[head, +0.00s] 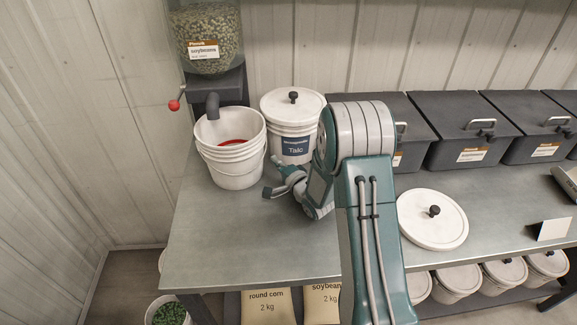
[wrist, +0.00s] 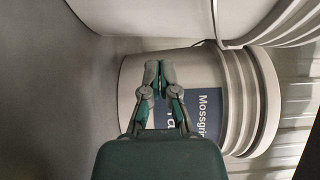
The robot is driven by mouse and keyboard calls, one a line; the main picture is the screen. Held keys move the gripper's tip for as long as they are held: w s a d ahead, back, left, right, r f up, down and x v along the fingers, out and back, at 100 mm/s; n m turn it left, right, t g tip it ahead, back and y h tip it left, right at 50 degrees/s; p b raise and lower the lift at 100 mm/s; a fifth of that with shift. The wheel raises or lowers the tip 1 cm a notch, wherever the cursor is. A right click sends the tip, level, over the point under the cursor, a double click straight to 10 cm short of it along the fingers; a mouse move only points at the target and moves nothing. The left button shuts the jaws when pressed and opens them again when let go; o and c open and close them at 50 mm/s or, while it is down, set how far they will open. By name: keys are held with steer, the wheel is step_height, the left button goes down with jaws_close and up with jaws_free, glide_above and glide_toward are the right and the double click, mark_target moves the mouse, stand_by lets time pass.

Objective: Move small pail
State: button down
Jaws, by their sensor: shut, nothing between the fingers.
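An open white pail (head: 235,168) stands on the metal table under the spout of the soybean dispenser, with something red inside. A lidded white talc pail (head: 292,125) with a dark blue label stands just behind it to the right. My gripper (head: 268,192) is low beside the open pail's right side, with its fingers together and empty. In the wrist view my gripper (wrist: 153,75) is in front of the blue-labelled talc pail (wrist: 200,80); contact cannot be told. Part of another white pail (wrist: 170,18) shows at the top. Which pail is the small one cannot be told.
The soybean dispenser (head: 207,40) with its red-knobbed lever (head: 174,105) stands at the back left. A loose white lid (head: 432,219) lies right of my arm. Dark bins (head: 465,130) line the back. The table's front left (head: 240,250) is clear.

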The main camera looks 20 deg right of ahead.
mark_target(258, 169)
steer(key=shift+s+a, duration=0.1)
steer(key=shift+a, duration=0.9)
steer(key=shift+s+a, duration=0.2)
steer(key=shift+a, duration=2)
steer(key=shift+d, duration=0.1)
